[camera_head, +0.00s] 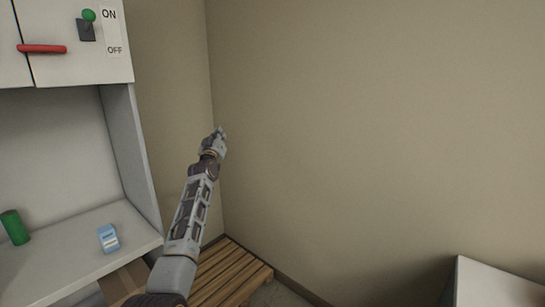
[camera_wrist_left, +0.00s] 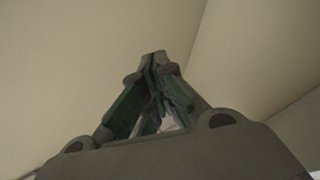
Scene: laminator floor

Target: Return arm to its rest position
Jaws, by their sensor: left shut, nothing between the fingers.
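My left arm reaches up from the bottom of the head view. Its gripper (camera_head: 219,133) is raised in front of the corner between the beige walls, to the right of the cabinet. In the left wrist view the two fingers (camera_wrist_left: 154,60) meet at their tips, shut with nothing between them. Only bare wall shows beyond them. My right gripper is in neither view.
A white cabinet (camera_head: 125,150) stands at left with a red handle (camera_head: 42,49) and a green-knobbed ON/OFF switch (camera_head: 88,27). Its shelf holds a green cylinder (camera_head: 14,227) and a blue-white container (camera_head: 108,238). A wooden pallet (camera_head: 235,272) lies below; a white surface (camera_head: 490,285) is at lower right.

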